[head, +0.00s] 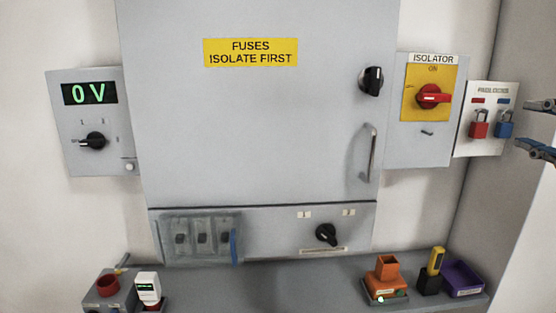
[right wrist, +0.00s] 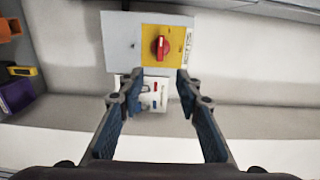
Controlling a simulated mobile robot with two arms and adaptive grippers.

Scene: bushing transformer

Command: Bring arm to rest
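My right gripper (head: 540,128) is at the right edge of the head view, beside the padlock board (head: 500,97). In the right wrist view my right gripper (right wrist: 157,90) has its fingers wide apart with nothing between them. Beyond them are the padlock board (right wrist: 155,92) and the isolator (right wrist: 150,43). In the head view the isolator (head: 415,130) has a red handle on a yellow plate. A red padlock (head: 479,124) and a blue padlock (head: 504,124) hang on the board. My left gripper is not in view.
A grey fuse cabinet (head: 250,130) with a closed door stands in the middle. A meter box (head: 95,120) reading 0 V is at the left. The shelf (head: 270,290) below holds an orange holder (head: 386,275), a yellow device (head: 436,260) and a purple bin (head: 463,279).

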